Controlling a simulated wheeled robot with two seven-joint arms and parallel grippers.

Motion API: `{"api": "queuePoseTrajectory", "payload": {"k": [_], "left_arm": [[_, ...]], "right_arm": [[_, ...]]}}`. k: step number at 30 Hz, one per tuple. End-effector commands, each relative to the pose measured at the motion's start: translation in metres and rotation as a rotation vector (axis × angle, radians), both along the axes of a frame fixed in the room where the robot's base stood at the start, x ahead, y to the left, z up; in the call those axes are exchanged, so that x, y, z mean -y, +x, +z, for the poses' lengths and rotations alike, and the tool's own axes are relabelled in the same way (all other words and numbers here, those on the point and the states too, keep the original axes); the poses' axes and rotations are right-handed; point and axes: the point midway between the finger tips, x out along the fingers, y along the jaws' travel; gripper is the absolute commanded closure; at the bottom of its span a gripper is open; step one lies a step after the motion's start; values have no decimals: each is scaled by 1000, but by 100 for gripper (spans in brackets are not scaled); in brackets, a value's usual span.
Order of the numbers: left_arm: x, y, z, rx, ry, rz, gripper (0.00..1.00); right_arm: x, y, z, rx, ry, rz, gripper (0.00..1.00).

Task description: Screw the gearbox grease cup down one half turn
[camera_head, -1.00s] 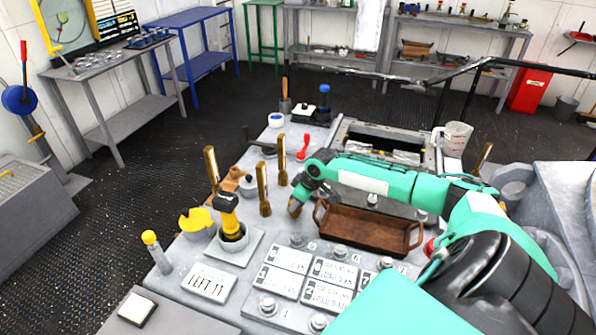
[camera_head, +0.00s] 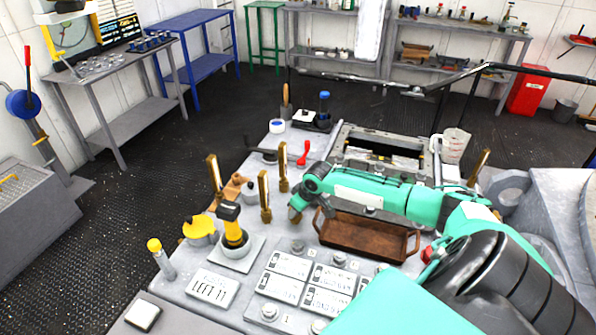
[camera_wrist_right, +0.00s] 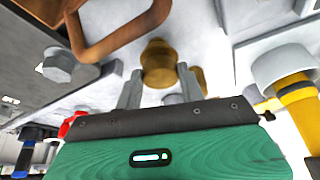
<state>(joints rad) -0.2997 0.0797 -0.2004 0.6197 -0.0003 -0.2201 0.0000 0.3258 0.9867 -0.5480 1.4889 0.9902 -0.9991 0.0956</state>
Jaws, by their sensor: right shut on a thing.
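The brass grease cup (camera_wrist_right: 158,62) shows in the right wrist view, a rounded knob between my two fingers. My right gripper (camera_wrist_right: 159,88) is shut on it. In the head view my right gripper (camera_head: 295,215) is low over the deck, left of the brown tray, and the cup is mostly hidden there by the gripper and wrist. I cannot tell the cup's turn angle. My left gripper is not in view.
The brown tray (camera_head: 368,240) lies close right of my right gripper. Upright brass posts (camera_head: 265,198) and a yellow-black tool in a cup (camera_head: 231,224) stand to its left. White label plates (camera_head: 288,264) and bolt heads lie in front. A red handle (camera_head: 303,153) is behind.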

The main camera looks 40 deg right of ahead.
Motion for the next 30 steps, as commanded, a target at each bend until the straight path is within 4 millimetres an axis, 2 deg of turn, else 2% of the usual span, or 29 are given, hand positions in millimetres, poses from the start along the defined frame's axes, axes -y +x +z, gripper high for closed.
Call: {"api": "queuePoseTrajectory", "payload": {"k": [1, 3, 4, 12, 16, 20, 30], "left_arm": [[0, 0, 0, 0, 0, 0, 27], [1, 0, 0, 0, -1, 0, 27], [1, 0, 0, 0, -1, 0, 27], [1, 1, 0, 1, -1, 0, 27], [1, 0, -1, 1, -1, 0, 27], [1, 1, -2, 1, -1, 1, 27], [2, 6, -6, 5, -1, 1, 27]], "right_arm": [[1, 2, 3, 8, -1, -1, 55], [1, 2, 3, 7, -1, -1, 41], [1, 2, 3, 6, 0, 0, 39], [0, 1, 2, 3, -1, 1, 39], [2, -2, 9, 3, -2, 1, 39], [3, -11, 27, 4, -5, 3, 39], [7, -38, 94, 4, -6, 2, 39]]}}
